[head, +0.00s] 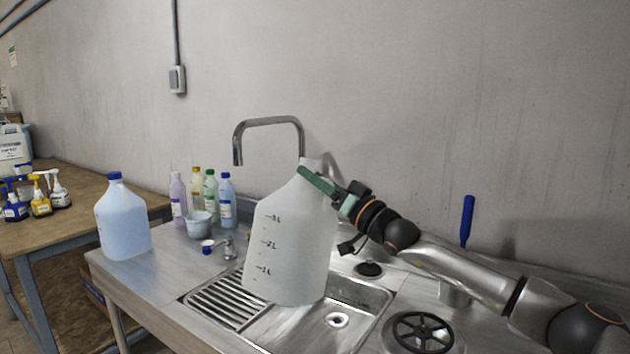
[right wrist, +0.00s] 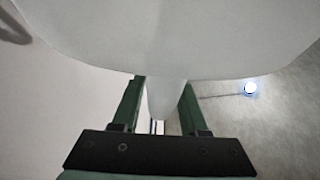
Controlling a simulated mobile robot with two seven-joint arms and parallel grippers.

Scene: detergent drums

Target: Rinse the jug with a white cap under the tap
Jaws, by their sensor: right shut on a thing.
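The jug with a white cap (head: 290,240) is a large translucent white jug with litre marks, held slightly tilted over the sink. My right gripper (head: 318,180) is shut on it near its top, by the handle. In the right wrist view the jug (right wrist: 160,40) fills the upper part, and the fingers (right wrist: 158,105) stand on both sides of its handle. The tap (head: 268,122) is a curved chrome spout behind the jug, its outlet to the left of the jug's top. No water shows. The sink (head: 365,300) lies below the jug. My left gripper is not in view.
A blue-capped jug of light blue liquid (head: 123,222) stands on the counter's left. Several small bottles (head: 210,195) and a grey cup (head: 199,224) stand behind the sink. A blue-handled tool (head: 467,220) is at the right, near a black-rimmed round fitting (head: 422,333).

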